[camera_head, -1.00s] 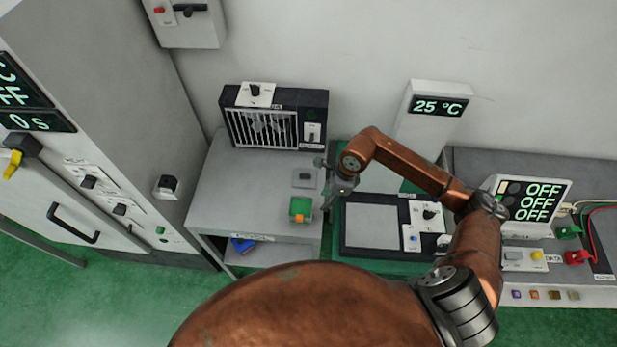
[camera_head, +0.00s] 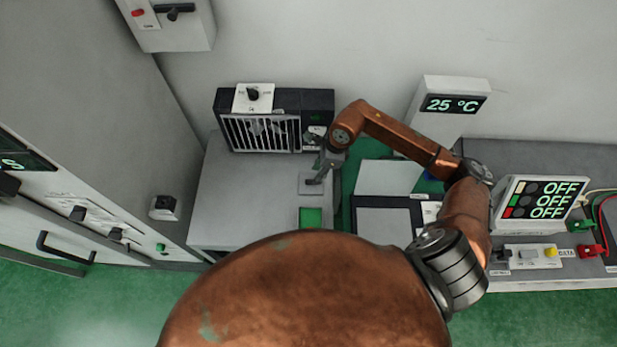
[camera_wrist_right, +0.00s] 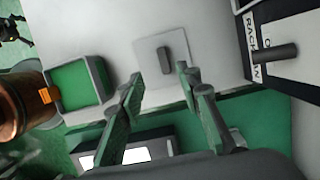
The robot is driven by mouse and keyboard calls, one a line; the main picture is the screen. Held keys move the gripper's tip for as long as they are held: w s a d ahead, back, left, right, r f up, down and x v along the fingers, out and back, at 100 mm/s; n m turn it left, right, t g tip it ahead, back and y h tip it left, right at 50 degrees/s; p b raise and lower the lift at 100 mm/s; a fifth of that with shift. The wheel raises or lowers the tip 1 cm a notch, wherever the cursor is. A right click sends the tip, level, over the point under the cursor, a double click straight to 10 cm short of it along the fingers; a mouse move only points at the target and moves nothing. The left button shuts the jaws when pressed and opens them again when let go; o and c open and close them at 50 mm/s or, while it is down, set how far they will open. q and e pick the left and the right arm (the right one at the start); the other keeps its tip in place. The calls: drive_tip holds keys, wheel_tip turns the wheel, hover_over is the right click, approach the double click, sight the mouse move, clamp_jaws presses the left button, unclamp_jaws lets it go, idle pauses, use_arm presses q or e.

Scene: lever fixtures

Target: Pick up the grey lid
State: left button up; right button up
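The grey lid (camera_head: 305,184) is a flat square plate with a small dark upright handle, lying on the grey table left of my right arm. It also shows in the right wrist view (camera_wrist_right: 151,46), with its handle just beyond the fingertips. My right gripper (camera_head: 322,170) is above the lid in the head view and partly covers it. In the wrist view the right gripper (camera_wrist_right: 157,80) has its two fingers spread apart with nothing between them. I cannot tell the exact height above the handle. My left gripper is not in view.
A green-bottomed open box (camera_head: 311,217) stands in front of the lid, partly hidden by my body. A grilled black unit (camera_head: 262,132) stands behind. A raised panel (camera_head: 387,178) and a black-framed fixture (camera_head: 383,222) are to the right. Bare table (camera_head: 240,195) lies left.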

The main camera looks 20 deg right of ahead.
sight(311, 181)
drive_tip(key=shift+a+f, duration=0.3)
drive_tip(key=shift+f, duration=0.15)
drive_tip(key=shift+w+d+p+x, duration=0.15)
drive_tip(key=shift+p+x, duration=0.1)
drive_tip(key=shift+x, duration=0.7)
drive_tip(key=shift+w+p+x, duration=0.1)
drive_tip(key=shift+p+x, duration=0.1)
drive_tip(key=shift+x, duration=0.8)
drive_tip(key=shift+w+d+p+x, duration=0.15)
drive_tip(key=shift+p+x, duration=0.1)
drive_tip(key=shift+x, duration=0.7)
drive_tip(key=shift+c, duration=0.4)
clamp_jaws()
